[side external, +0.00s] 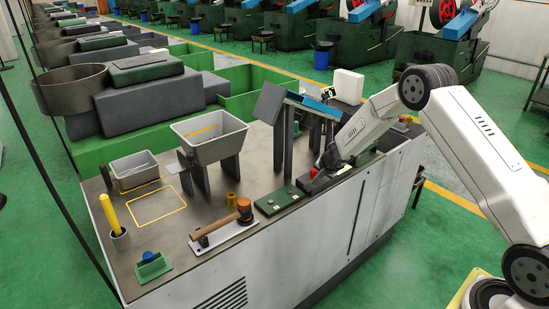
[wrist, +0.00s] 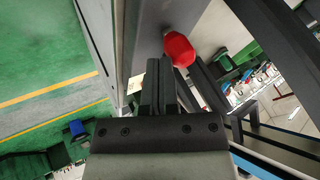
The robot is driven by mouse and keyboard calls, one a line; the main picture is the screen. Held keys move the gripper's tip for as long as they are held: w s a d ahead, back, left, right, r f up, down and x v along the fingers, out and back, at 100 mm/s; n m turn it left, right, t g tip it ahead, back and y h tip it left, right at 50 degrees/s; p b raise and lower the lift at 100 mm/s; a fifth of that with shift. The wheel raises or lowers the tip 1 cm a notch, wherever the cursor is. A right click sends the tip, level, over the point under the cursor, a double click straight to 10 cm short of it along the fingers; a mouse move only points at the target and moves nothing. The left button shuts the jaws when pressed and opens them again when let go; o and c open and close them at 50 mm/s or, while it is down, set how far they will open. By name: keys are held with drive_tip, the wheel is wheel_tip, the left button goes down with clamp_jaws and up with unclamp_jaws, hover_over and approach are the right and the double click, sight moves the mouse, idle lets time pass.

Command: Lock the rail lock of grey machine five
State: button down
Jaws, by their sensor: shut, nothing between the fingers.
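A red knob (side external: 314,171) sits on a dark block (side external: 313,184) at the right part of the grey machine's worktop (side external: 265,175). In the wrist view the red knob (wrist: 179,50) is just beyond and right of the fingertips. My gripper (wrist: 161,66) is shut and empty, its fingers together and pointing towards the knob. A small gap or light contact between them cannot be told apart. In the side view my gripper (side external: 328,163) is low over the dark block, partly hidden by my arm. No label shows which part is the rail lock.
A green plate (side external: 275,200) lies left of the dark block. A slanted grey panel and blue rail (side external: 313,106) on dark posts rise close behind my gripper.

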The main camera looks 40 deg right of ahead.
drive_tip(key=shift+w+a+m, duration=0.3)
drive_tip(key=shift+w, duration=0.05)
drive_tip(key=shift+w+a+m+g+h, duration=0.5)
drive_tip(key=shift+m+h, duration=0.2)
drive_tip(key=shift+m, duration=0.3)
drive_tip(key=shift+s, duration=0.15)
drive_tip(key=s+a+r, duration=0.3)
drive_tip(key=s+r, duration=0.5)
drive_tip(key=shift+s+a+r, duration=0.15)
drive_tip(key=shift+a, duration=0.05)
idle(0.7)
idle(0.3)
